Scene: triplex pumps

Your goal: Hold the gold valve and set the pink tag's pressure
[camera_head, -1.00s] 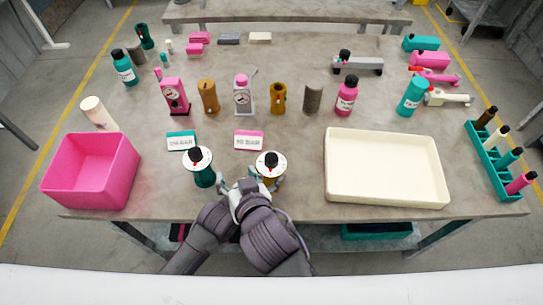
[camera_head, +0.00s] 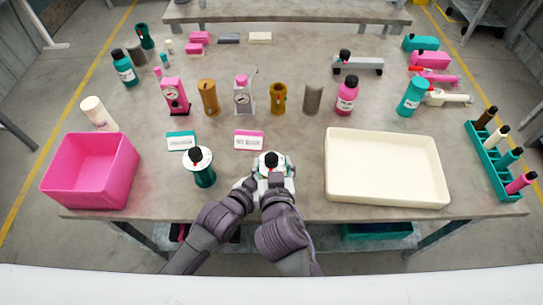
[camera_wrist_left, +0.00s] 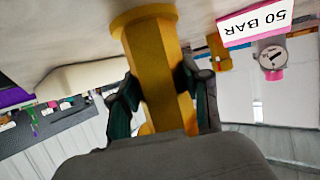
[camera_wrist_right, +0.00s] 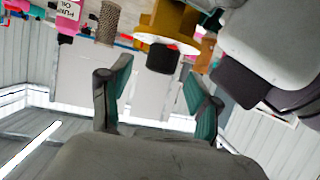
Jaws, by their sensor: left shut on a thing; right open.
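The gold valve stands upright near the table's front edge, its white dial and black knob (camera_head: 271,159) showing in the head view. In the left wrist view its gold body (camera_wrist_left: 158,55) is between the fingers of my left gripper (camera_wrist_left: 160,88), which is shut on it.
A teal valve (camera_head: 203,172) stands left of my left gripper, behind it a teal tag (camera_head: 182,141). A pink bin (camera_head: 90,185) is at left, a cream tray (camera_head: 387,190) at right. Pumps and bottles stand farther back. Table between valve and tray is clear.

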